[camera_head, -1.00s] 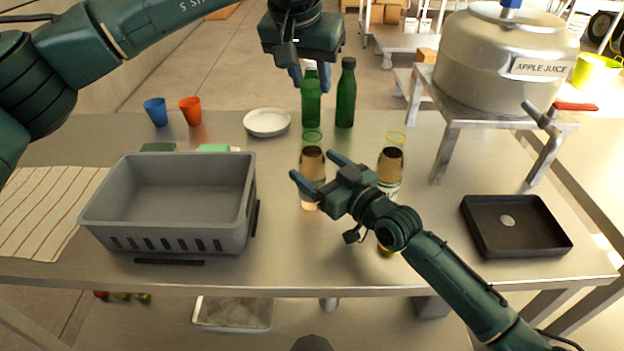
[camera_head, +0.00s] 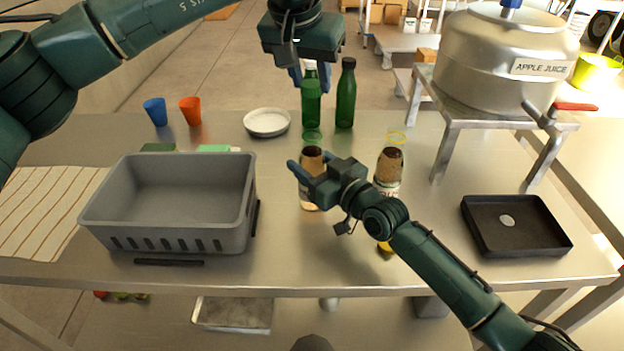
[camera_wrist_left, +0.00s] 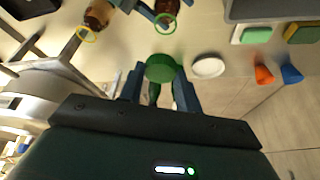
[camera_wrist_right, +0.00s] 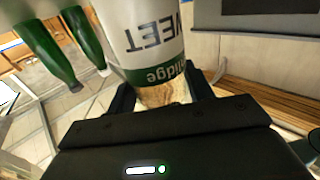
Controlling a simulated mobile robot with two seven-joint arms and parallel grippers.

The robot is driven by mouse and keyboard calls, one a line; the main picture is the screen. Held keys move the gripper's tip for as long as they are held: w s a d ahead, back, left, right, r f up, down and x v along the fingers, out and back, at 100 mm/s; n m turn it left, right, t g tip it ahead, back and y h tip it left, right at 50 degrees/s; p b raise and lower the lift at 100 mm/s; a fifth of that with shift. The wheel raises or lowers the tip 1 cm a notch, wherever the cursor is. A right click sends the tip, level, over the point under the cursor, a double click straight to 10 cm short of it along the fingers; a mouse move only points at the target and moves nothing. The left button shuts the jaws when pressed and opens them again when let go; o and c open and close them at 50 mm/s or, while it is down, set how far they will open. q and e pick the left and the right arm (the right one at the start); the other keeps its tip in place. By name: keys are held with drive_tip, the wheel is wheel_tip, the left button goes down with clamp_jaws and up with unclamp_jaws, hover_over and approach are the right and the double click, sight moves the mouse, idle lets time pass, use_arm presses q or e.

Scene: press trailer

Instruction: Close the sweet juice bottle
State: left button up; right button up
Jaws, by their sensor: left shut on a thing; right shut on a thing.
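The sweet juice bottle (camera_head: 310,197) has a brown upper part and stands upright on the table. Its white label reads "WEET" upside down in the right wrist view (camera_wrist_right: 150,35). My right gripper (camera_head: 311,168) is shut on its upper part, hiding some of it. A green ring (camera_head: 312,136) shows at its top. My left gripper (camera_head: 311,80) is higher and farther back, shut on a round green cap-like piece (camera_wrist_left: 160,68). In the head view this piece overlaps a green bottle, so its outline is hard to separate. It is apart from the juice bottle.
A similar brown-topped bottle (camera_head: 388,170) with a yellow ring stands to the right. Green bottles (camera_head: 346,95) stand behind. A grey crate (camera_head: 170,200) is at the left, a white plate (camera_head: 267,122) at the back, and a black tray (camera_head: 515,225) at the right.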

drive_tip(key=c, duration=0.7)
use_arm(q)
hover_over(313, 127)
drive_tip(key=s, duration=0.1)
drive_tip(key=shift+a+f, duration=0.15)
drive_tip(key=shift+f, duration=1.1)
drive_tip(key=shift+a+f, duration=0.1)
drive_tip(key=shift+f, duration=1.15)
drive_tip(key=shift+f, duration=0.85)
drive_tip(key=shift+f, duration=0.6)
use_arm(e)
clamp_jaws()
use_arm(q)
drive_tip(key=m+h, duration=0.1)
drive_tip(key=m, duration=0.2)
drive_tip(key=shift+a+g, duration=0.1)
drive_tip(key=shift+g, duration=0.2)
